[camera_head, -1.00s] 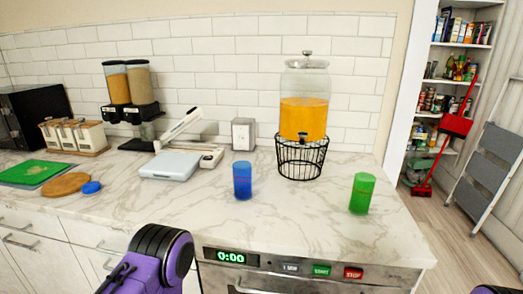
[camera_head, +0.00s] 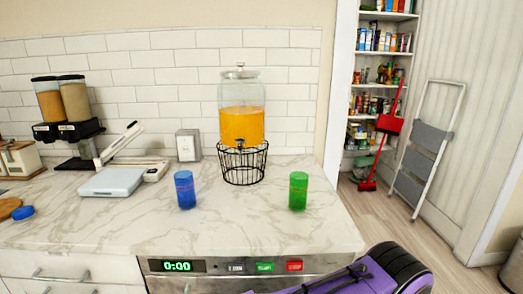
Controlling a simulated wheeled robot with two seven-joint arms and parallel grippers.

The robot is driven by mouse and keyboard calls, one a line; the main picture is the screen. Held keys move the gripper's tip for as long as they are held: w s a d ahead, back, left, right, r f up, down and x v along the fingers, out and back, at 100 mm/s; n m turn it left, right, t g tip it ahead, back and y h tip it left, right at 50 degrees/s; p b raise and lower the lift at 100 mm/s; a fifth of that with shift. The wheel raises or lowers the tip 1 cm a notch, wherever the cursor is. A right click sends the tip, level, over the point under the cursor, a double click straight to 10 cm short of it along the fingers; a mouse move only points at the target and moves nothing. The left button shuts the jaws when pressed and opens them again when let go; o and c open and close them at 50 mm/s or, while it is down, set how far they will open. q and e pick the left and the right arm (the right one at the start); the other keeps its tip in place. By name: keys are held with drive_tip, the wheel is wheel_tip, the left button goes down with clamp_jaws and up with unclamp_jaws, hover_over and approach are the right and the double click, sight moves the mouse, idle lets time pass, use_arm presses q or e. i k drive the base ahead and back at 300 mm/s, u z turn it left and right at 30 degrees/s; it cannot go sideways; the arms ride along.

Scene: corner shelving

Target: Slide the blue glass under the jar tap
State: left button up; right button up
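The blue glass (camera_head: 185,190) stands upright on the marble counter, left of and nearer than the jar. The jar (camera_head: 242,125) holds orange drink, has a lid, and sits on a black wire stand (camera_head: 243,166). Its small dark tap (camera_head: 239,144) shows low on the front of the jar, above the stand's rim. A green glass (camera_head: 298,191) stands upright to the right of the jar. A purple and black part of my arm shows at the bottom right, well in front of the counter. Neither of my grippers is in the picture.
Two cereal dispensers (camera_head: 65,110) are further left. The counter (camera_head: 240,225) between the glasses and its front edge is clear. A step ladder (camera_head: 425,150) leans at the right.

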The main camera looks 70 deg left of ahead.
sight(184, 180)
drive_tip(key=z, duration=0.3)
drive_tip(key=k, duration=1.1)
drive_tip(key=u, duration=1.15)
